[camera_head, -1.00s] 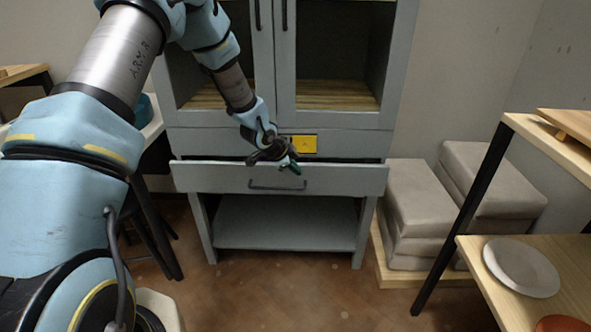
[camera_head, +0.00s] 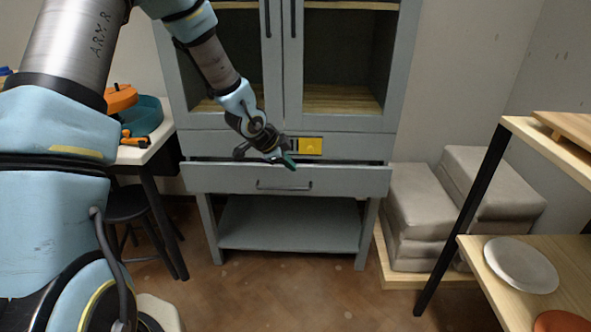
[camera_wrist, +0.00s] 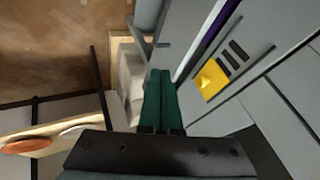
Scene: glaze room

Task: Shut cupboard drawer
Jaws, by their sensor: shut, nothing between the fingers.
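The grey cupboard (camera_head: 215,146) stands ahead with its drawer (camera_head: 340,181) pulled out a little; a dark gap shows above the drawer front. The drawer front has a dark bar handle (camera_head: 284,186). My gripper (camera_head: 289,161) is shut and empty, its green fingertips at the top edge of the drawer front, above the handle. Whether they touch it I cannot tell. In the wrist view the green fingers (camera_wrist: 160,100) lie together beside the drawer front, with the yellow panel (camera_wrist: 210,80) to their right.
Grey stacked blocks (camera_head: 420,210) sit on a pallet right of the cupboard. A wooden shelf unit (camera_head: 475,250) with a white plate (camera_head: 521,264) stands at front right. A table (camera_head: 150,145) with a teal bowl (camera_head: 147,118) and a stool (camera_head: 128,205) are at left.

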